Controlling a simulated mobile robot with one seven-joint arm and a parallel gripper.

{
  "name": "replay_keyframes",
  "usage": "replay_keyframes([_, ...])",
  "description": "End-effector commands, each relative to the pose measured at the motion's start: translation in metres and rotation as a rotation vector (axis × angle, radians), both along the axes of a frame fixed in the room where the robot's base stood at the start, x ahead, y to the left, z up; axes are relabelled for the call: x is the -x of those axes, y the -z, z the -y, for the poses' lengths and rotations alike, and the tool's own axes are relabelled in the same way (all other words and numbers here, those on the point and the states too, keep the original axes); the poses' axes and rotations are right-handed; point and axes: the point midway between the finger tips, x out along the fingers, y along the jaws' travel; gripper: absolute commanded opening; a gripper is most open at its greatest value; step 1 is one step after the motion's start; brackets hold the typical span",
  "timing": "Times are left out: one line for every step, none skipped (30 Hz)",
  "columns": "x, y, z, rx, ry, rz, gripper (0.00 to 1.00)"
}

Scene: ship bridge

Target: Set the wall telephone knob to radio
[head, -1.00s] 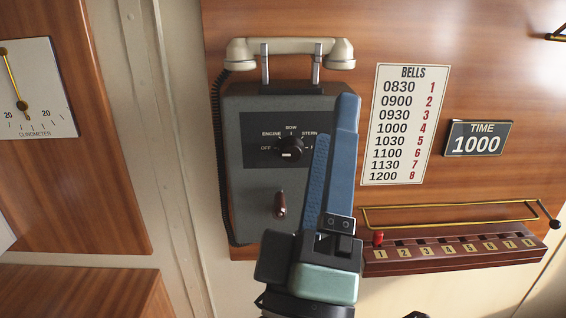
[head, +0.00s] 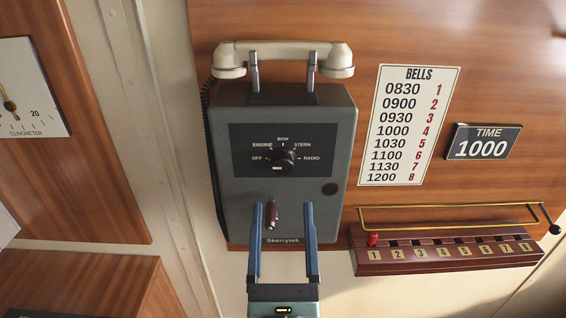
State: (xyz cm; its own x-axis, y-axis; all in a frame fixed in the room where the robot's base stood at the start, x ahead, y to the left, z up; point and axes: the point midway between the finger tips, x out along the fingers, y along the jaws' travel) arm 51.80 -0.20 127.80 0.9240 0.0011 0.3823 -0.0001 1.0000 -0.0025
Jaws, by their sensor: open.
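The grey wall telephone (head: 230,200) hangs on the wood panel with a cream handset (head: 285,50) on top. Its black round knob (head: 284,160) sits on a dark plate marked OFF, ENGINE, BOW, STERN and RADIO. A small white mark shows low on the knob's front; I cannot tell for sure which label the knob is set to. The RADIO label (head: 312,158) is to the right of the knob. My gripper (head: 283,207) is open and empty, with its two blue fingers pointing up, below the knob in the picture. Nothing hides the knob.
A dark red handle (head: 271,215) on the telephone's lower front shows between my fingers. A coiled cord (head: 212,150) hangs at the left side. To the right are a bells chart (head: 412,125), a time sign (head: 484,142) and a numbered rack (head: 440,255).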

Motion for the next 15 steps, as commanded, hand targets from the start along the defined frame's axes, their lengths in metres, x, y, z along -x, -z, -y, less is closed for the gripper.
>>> replay_keyframes([-0.011, -0.010, 0.000, -0.001, 0.001, 0.002, 0.71])
replay_keyframes([-0.016, -0.013, 0.000, -0.001, 0.001, 0.003, 0.71])
replay_keyframes([-0.023, -0.015, 0.000, -0.001, 0.001, 0.002, 0.71])
replay_keyframes([-0.027, -0.016, 0.000, -0.001, 0.001, 0.002, 0.71])
replay_keyframes([-0.032, -0.018, 0.000, -0.001, 0.001, 0.002, 0.71])
replay_keyframes([-0.038, -0.020, 0.000, -0.002, 0.000, 0.002, 0.71])
replay_keyframes([-0.042, -0.022, 0.000, -0.002, 0.000, 0.002, 0.71])
replay_keyframes([-0.045, -0.022, 0.000, -0.002, 0.000, 0.002, 0.71])
replay_keyframes([-0.050, -0.023, 0.000, -0.002, 0.000, 0.002, 0.71])
replay_keyframes([-0.052, -0.024, 0.000, -0.002, 0.000, 0.002, 0.71])
replay_keyframes([-0.055, -0.025, 0.000, -0.002, 0.000, 0.001, 0.71])
replay_keyframes([-0.057, -0.025, 0.000, -0.002, 0.000, 0.001, 0.71])
replay_keyframes([-0.059, -0.026, 0.000, -0.002, 0.000, 0.001, 0.71])
replay_keyframes([-0.060, -0.026, 0.000, -0.002, 0.000, 0.001, 0.71])
replay_keyframes([-0.062, -0.026, 0.000, -0.002, 0.000, 0.001, 0.71])
